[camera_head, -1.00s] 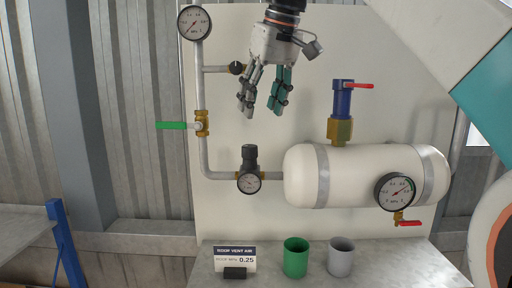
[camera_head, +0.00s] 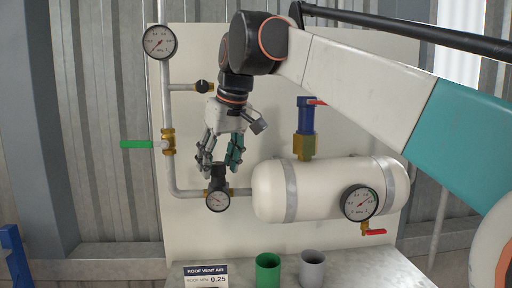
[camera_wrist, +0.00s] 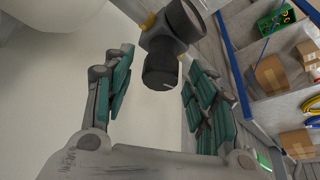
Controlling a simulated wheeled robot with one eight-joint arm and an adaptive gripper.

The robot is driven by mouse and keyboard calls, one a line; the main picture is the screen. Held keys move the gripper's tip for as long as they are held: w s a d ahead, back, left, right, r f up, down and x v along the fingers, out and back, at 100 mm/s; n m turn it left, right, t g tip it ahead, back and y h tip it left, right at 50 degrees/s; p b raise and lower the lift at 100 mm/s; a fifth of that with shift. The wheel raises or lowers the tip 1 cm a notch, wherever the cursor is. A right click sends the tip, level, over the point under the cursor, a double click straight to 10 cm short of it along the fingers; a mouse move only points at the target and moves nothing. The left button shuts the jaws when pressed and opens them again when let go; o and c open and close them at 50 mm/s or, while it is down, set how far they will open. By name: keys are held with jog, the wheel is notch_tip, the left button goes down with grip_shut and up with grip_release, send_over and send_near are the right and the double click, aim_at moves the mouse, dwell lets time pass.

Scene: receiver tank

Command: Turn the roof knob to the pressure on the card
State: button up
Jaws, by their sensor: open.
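The black regulator knob (camera_head: 218,175) stands on the lower pipe, above a small round gauge (camera_head: 217,201) whose reading is too small to tell. My gripper (camera_head: 219,168) is open and points down over this knob. In the wrist view the knob (camera_wrist: 160,68) shows between the two spread fingers, apart from both, with a brass fitting and the dark gauge (camera_wrist: 184,20) behind it. The card (camera_head: 206,276) on the bench reads "ROOF VENT AIR" and 0.25 MPa. A larger gauge (camera_head: 160,42) tops the upright pipe, its needle pointing low left.
A white tank (camera_head: 335,188) with a gauge (camera_head: 360,202), blue valve (camera_head: 306,116) and red-handled drain (camera_head: 373,232) is at right. A green lever (camera_head: 138,144) and small black knob (camera_head: 203,87) are at left. Green (camera_head: 267,270) and grey (camera_head: 312,268) cups stand below.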

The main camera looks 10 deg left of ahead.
jog(key=shift+s, duration=0.1)
jog(key=c, duration=1)
jog(key=shift+w+d+r+n+g+y+p, duration=0.15)
jog(key=shift+n+p, duration=0.25)
jog(key=shift+n, duration=0.2)
jog(key=shift+w+n+g+y+p, duration=0.15)
jog(key=shift+n+p, duration=0.2)
jog(key=shift+n, duration=0.25)
jog(key=shift+c, duration=0.2)
jog(key=shift+n+g+p, duration=0.5)
jog(key=shift+n+p, duration=0.1)
jog(key=shift+n, duration=0.8)
jog(key=shift+y, duration=0.3)
jog(key=o, duration=1)
jog(key=shift+o, duration=0.2)
jog(key=v, duration=1.1)
jog(key=shift+r, duration=0.35)
